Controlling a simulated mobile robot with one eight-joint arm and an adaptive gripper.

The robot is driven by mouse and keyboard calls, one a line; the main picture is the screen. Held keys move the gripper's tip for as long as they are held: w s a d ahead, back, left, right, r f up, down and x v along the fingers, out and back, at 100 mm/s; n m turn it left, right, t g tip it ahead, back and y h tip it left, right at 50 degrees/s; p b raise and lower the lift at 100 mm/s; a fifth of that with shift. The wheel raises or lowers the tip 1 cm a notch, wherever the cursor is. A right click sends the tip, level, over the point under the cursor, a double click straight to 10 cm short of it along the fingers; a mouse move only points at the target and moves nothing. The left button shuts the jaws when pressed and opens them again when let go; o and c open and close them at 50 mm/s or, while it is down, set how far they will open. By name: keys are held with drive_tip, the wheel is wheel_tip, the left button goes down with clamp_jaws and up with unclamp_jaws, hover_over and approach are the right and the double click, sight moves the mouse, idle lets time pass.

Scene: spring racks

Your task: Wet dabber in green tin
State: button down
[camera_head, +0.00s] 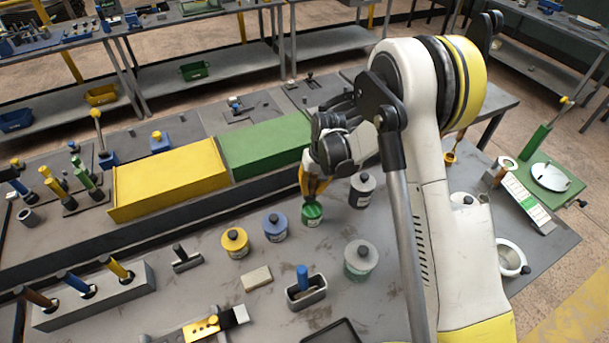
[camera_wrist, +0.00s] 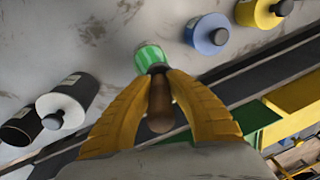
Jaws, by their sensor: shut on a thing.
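My gripper (camera_wrist: 158,80) has its yellow fingers closed around a brown wooden handle (camera_wrist: 159,108), seemingly the dabber's. In the head view, my gripper (camera_head: 314,188) points down over the small green tin (camera_head: 312,216) on the bench. In the wrist view, the green tin (camera_wrist: 150,56), with a pale stripe, lies just beyond the fingertips. A dark part shows between the handle and the tin. The handle's lower end is hidden, so I cannot tell whether it is inside the tin.
A blue tin (camera_head: 275,231) and yellow tin (camera_head: 235,243) stand left of the green one. A dark grey tin (camera_head: 362,192) and grey-green tin (camera_head: 359,261) stand right. Yellow (camera_head: 172,182) and green (camera_head: 265,146) boxes lie behind. A rack (camera_head: 95,300) holds several handles at front left.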

sight(314, 199)
drive_tip(key=shift+d+r, duration=0.1)
drive_tip(key=shift+d, duration=0.2)
drive_tip(key=shift+d+f, duration=0.15)
drive_tip(key=shift+f, duration=0.1)
drive_tip(key=shift+f+b, duration=1)
drive_tip(key=shift+f, duration=1.4)
wheel_tip(314, 199, down, 2)
drive_tip(key=shift+w+b, duration=0.1)
drive_tip(key=shift+b, duration=0.85)
drive_tip(key=shift+f+b, duration=1.3)
drive_tip(key=shift+b, duration=0.05)
drive_tip(key=shift+r+p, duration=1.15)
drive_tip(key=shift+r, duration=1.55)
